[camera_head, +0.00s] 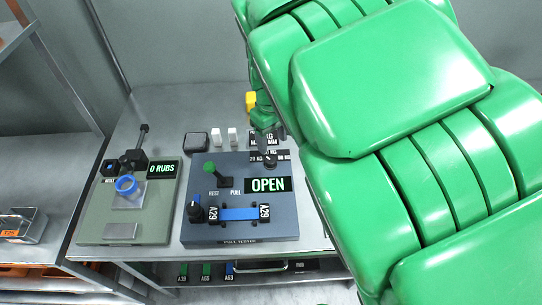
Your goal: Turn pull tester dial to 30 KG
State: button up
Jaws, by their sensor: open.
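The pull tester (222,172) is a blue-grey box on the metal bench, with its name on the front edge and a display (268,185) reading OPEN. A small dark dial (270,161) sits at its back right among small black-and-white labels, some marked KG. The labels are partly covered and too small to read fully, and the dial's setting cannot be told. My gripper (266,136) is just behind and above the dial, open and small in view. My large green arm covers the right side, and contact with the dial cannot be told.
A green-handled lever (211,169), a black knob (195,212) and a blue strap (240,213) between A29 tags are on the tester. A rub tester (100,205) reading 0 RUBS stands left. Small white blocks (217,137) and a dark box (196,142) sit behind.

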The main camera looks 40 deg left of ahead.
aim_at(271, 160)
jog(key=shift+s+a+f, duration=0.15)
jog(key=shift+f, duration=3.85)
jog(key=c, duration=1)
jog(key=shift+c, duration=0.2)
